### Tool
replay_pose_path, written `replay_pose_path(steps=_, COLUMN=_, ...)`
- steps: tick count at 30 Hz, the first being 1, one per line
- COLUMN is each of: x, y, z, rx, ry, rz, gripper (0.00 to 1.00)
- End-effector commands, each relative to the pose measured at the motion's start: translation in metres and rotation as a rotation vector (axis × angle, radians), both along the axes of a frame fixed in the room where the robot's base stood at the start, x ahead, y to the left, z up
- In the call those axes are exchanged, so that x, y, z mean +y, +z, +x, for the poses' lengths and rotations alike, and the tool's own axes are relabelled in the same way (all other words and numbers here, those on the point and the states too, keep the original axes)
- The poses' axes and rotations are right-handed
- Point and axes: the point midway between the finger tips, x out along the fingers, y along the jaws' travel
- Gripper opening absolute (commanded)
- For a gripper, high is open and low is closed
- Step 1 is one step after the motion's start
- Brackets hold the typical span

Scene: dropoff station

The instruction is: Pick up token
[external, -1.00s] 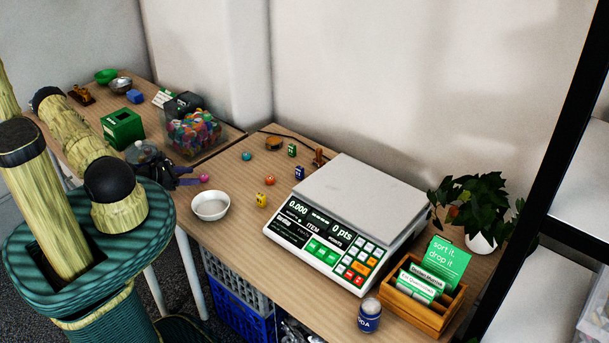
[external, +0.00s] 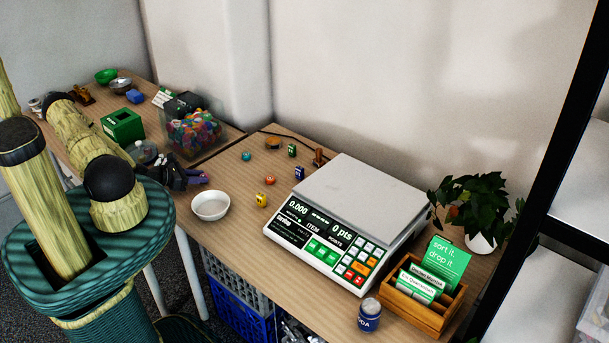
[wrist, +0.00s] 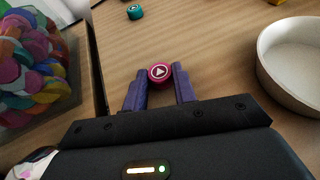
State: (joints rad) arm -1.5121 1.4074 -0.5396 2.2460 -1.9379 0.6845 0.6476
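A small round token (wrist: 159,73), red-pink with a white triangle on top, lies between the tips of my gripper's two purple fingers in the wrist view. My gripper (wrist: 160,76) has a finger close along each side of it. I cannot tell whether both fingers press on it or a slight gap is left. In the external view my gripper (external: 202,178) is low over the table, left of the white bowl, and hides the token.
A white bowl (external: 211,205) stands just right of my gripper. A clear bin of colourful tokens (external: 195,130) stands behind it. A counting scale (external: 345,230) stands further right.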

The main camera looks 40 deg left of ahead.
Motion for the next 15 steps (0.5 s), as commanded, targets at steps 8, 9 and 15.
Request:
replay_pose_path(steps=8, x=0.0, y=0.0, z=0.0, rx=0.0, ry=0.0, rz=0.0, gripper=0.05)
replay_pose_path(steps=9, x=0.0, y=0.0, z=0.0, rx=0.0, ry=0.0, rz=0.0, gripper=0.05)
replay_pose_path(steps=15, x=0.0002, y=0.0035, z=0.0, rx=0.0, ry=0.0, rz=0.001, gripper=0.05)
